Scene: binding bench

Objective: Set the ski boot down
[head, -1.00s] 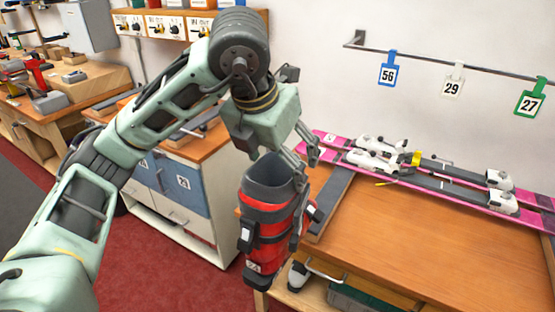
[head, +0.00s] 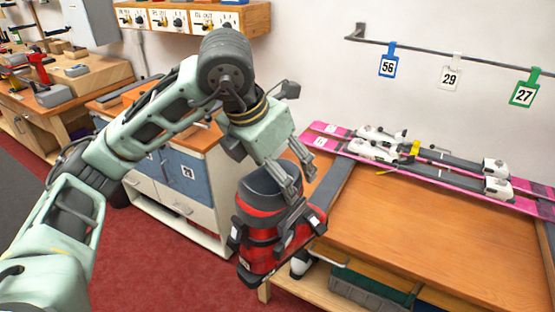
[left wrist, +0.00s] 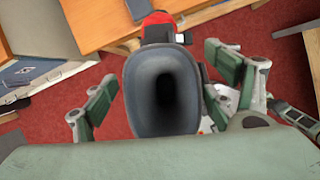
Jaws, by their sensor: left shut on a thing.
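The ski boot (head: 262,232) is red with black straps and a dark grey liner. It hangs in the air at the left end of the wooden bench (head: 430,225), cuff up and tilted. My left gripper (head: 291,182) is shut on the boot's upper part from above. In the left wrist view, the boot's open cuff (left wrist: 163,88) lies between the two green-and-grey fingers, with the red shell showing beyond. The boot hides part of the bench's left edge and the floor under it. My right gripper is not in view.
Pink skis (head: 440,172) with white bindings lie along the back of the bench. The bench's front top is clear. A blue-and-white cabinet (head: 180,185) stands at left. Numbered tags (head: 449,76) hang from a rail.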

